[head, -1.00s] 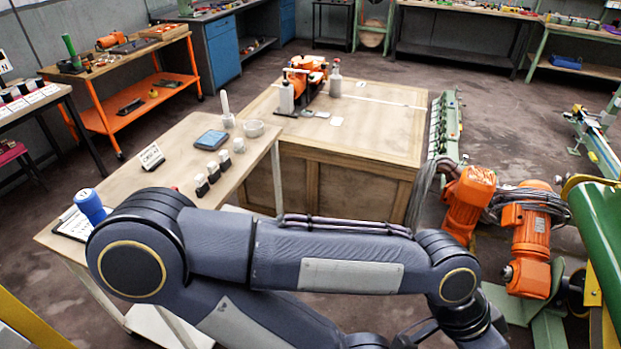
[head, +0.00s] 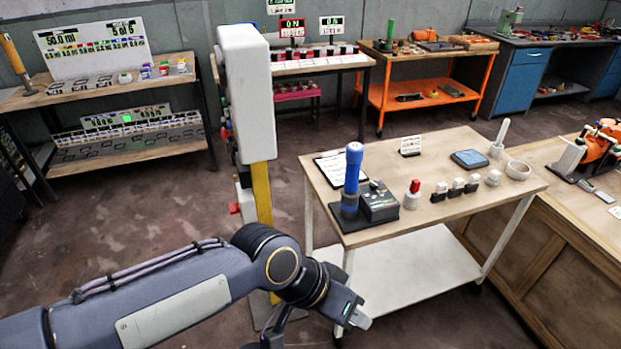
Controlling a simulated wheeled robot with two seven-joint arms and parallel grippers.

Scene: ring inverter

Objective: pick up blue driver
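The blue driver (head: 353,170) stands upright in a black stand on the near left of the wooden-topped cart, beside a dark box-shaped unit (head: 378,202). My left arm comes in from the lower left, and its gripper (head: 354,318) is below and in front of the cart's near edge, apart from the driver. Its fingers are small and partly hidden, so I cannot tell whether they are open. Nothing shows held in it. My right gripper is not in view.
The cart top (head: 450,150) also carries a red-capped bottle (head: 412,195), several small black-and-white blocks, a white bowl (head: 518,170), a blue pad (head: 469,159) and a clipboard (head: 335,166). A white post (head: 246,95) stands left of the cart. A wooden bench (head: 575,240) adjoins at right.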

